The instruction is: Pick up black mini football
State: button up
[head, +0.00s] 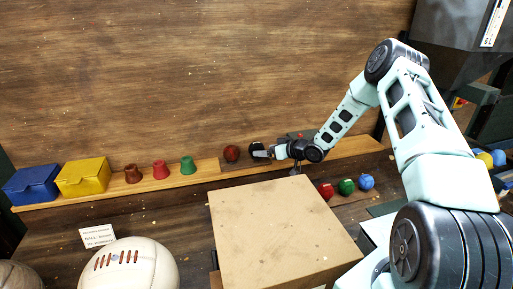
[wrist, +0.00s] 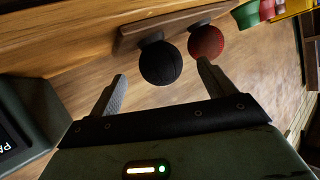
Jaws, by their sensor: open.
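The black mini football (head: 256,147) rests on the wooden shelf at the back wall, just right of a brown-red ball (head: 231,153). In the wrist view the black ball (wrist: 160,63) lies ahead of my fingertips, centred between the lines of the two fingers. My gripper (head: 266,154) is open and empty, close to the ball from the right; it also shows in the wrist view (wrist: 162,70). Whether a fingertip touches the ball I cannot tell. The brown-red ball (wrist: 206,42) sits beyond the right fingertip in the wrist view.
Green (head: 187,165), red (head: 160,170) and brown (head: 132,173) cups stand left on the shelf, beside yellow (head: 83,176) and blue (head: 31,185) boxes. A large cardboard-coloured box (head: 280,225) stands in front. Red, green and blue balls (head: 346,187) lie below the shelf at right.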

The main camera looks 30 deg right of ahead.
aim_at(263, 149)
jog(key=p+x, duration=0.3)
jog(key=x, duration=0.1)
jog(key=shift+w+r, duration=0.1)
jog(key=shift+r, duration=0.25)
jog(key=shift+w+a+f, duration=0.2)
jog(key=shift+w+f, duration=0.15)
jog(key=shift+w, duration=0.15)
jog(key=c, duration=1.1)
